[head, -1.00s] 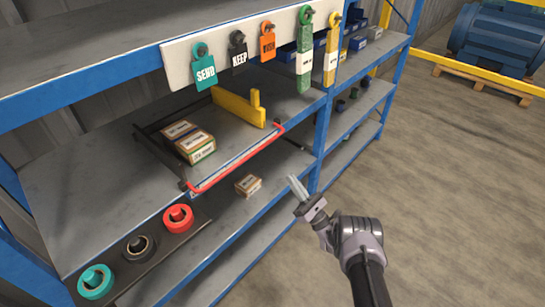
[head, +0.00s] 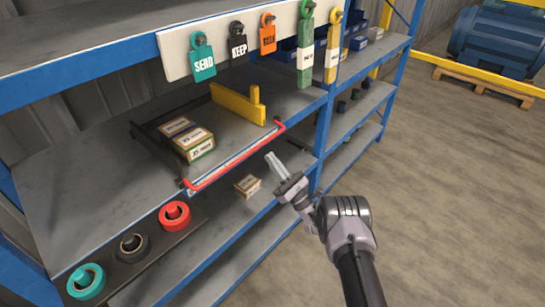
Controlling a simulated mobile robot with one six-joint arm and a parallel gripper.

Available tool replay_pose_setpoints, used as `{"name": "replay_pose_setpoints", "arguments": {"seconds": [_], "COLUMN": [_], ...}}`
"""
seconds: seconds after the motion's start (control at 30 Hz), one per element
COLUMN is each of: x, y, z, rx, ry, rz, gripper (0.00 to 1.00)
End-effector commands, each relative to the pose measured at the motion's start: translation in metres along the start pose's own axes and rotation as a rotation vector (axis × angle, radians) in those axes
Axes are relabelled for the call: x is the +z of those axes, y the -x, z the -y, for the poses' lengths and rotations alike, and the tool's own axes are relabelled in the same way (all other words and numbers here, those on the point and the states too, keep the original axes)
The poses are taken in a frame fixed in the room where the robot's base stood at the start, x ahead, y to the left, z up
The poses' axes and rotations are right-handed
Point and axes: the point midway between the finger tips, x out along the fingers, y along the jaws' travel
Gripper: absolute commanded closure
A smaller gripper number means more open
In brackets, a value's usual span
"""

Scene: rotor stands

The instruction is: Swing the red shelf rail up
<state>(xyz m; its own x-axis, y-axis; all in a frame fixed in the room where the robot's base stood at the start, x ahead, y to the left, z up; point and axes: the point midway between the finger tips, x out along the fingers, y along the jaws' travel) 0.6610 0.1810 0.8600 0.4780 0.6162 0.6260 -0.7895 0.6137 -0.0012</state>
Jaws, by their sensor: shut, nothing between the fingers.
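The red shelf rail (head: 236,158) runs along the front edge of the middle shelf. It lies low at the edge, with its ends bent back toward dark brackets. My gripper (head: 273,162) is shut and empty. In the picture it is just right of and below the rail's right part, with a visible gap between them. My gripper's fingers point up and left toward the shelf.
A small carton (head: 248,184) is on the shelf below. Hanging tags (head: 202,57) line the board above. A blue post (head: 323,125) stands right of the rail.

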Motion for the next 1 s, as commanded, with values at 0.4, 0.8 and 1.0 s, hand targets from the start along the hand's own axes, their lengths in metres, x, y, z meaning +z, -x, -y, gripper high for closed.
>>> {"name": "replay_pose_setpoints", "arguments": {"seconds": [0.4, 0.8, 1.0], "x": [0.026, 0.032, 0.034], "y": [-0.024, -0.026, -0.026], "z": [0.001, 0.001, 0.001], "rx": [-0.001, -0.002, -0.002], "ry": [0.001, 0.001, 0.001], "rz": [-0.001, -0.045, -0.126], "gripper": [1.00, 1.00, 1.00]}}
